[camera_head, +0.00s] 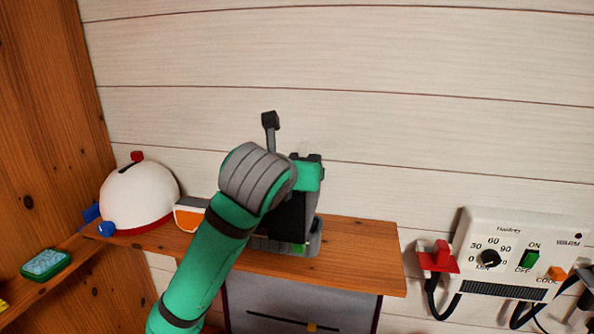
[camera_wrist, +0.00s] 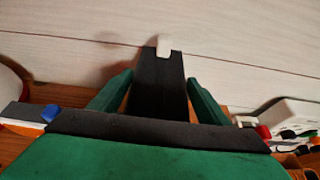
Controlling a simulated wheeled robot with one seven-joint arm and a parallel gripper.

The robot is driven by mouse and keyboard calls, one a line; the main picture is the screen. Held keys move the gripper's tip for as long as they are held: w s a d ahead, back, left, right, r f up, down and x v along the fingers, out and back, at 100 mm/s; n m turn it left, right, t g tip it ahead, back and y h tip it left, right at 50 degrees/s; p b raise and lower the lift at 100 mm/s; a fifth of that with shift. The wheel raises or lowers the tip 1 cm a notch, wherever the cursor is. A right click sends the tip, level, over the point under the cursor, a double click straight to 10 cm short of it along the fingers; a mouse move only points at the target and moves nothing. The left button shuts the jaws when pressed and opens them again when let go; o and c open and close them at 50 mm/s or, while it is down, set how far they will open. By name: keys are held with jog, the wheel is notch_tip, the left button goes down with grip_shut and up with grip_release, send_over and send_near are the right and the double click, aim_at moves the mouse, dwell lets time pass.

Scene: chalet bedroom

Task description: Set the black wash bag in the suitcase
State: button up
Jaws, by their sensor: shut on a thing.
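The black wash bag (camera_wrist: 158,92) stands between the two green fingers of my gripper (camera_wrist: 159,80) in the wrist view, with a small pale tab at its top. My gripper is shut on it. In the head view the black bag (camera_head: 290,214) is partly hidden by my wrist and sits at the wooden shelf; I cannot tell if it touches the shelf. Below the shelf is a grey panel with dark edges and a black strap with a brass fitting, which looks like the suitcase's lid (camera_head: 300,308). The rest of the suitcase is out of view.
The wooden shelf (camera_head: 365,262) runs along the pale plank wall. A white dome with a red base (camera_head: 140,195) and an orange-and-white item (camera_head: 190,214) stand left of my gripper. A wall-mounted hairdryer unit (camera_head: 515,255) with cables is at right. The shelf's right end is clear.

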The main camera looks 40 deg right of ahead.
jog(key=shift+f, duration=0.25)
jog(key=o, duration=1.8)
jog(key=shift+w, duration=0.1)
jog(key=shift+c, duration=0.2)
